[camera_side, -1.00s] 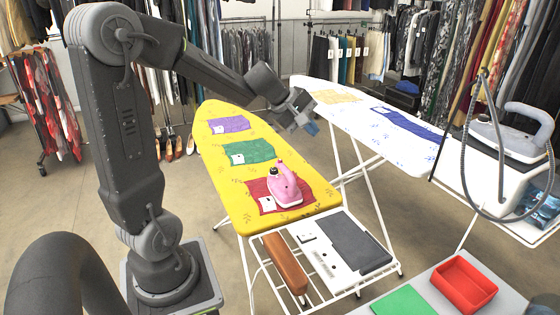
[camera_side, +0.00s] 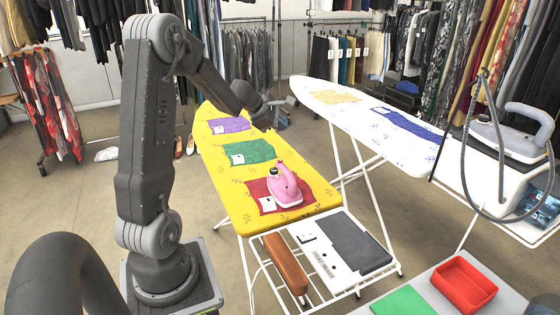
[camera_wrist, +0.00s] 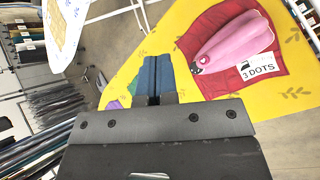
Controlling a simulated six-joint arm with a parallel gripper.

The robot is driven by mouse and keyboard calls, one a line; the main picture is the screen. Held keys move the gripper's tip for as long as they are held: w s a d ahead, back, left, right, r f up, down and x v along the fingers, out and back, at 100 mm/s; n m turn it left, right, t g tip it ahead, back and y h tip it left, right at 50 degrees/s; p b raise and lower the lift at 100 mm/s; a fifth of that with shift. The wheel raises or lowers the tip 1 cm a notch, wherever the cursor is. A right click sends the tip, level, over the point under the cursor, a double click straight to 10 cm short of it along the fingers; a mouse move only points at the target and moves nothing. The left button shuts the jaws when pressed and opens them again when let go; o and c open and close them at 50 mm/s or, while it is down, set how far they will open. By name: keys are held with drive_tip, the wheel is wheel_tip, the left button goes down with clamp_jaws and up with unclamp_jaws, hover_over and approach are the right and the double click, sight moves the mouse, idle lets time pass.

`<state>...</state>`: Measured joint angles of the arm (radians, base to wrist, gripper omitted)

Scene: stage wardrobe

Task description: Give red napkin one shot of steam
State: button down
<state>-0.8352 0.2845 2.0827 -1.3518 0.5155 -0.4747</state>
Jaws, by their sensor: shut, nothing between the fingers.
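The red napkin (camera_side: 256,188) lies flat at the near end of the yellow ironing board (camera_side: 236,208). The pink iron (camera_side: 286,188) rests on it and covers part of it. In the wrist view the red napkin (camera_wrist: 215,86) bears a white tag reading "3 DOTS", beside the pink iron (camera_wrist: 232,40). My gripper (camera_side: 284,123) is in the air near the far end of the yellow board, well away from the iron. In the wrist view its blue fingers (camera_wrist: 154,75) are together and empty.
A green napkin (camera_side: 248,152) and a purple napkin (camera_side: 229,125) lie farther along the yellow board. A white board (camera_side: 350,112) stands to the right, with a blue cloth (camera_side: 410,122). A brown block (camera_side: 286,262) lies on the wire rack. A grey iron (camera_side: 508,138) stands far right.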

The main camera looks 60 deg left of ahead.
sight(280, 161)
drive_tip(key=shift+f, duration=4.4)
drive_tip(key=shift+f, duration=0.15)
drive_tip(key=shift+f, duration=0.3)
drive_tip(key=shift+f, duration=0.45)
drive_tip(key=shift+r, duration=0.9)
drive_tip(key=shift+r, duration=2.5)
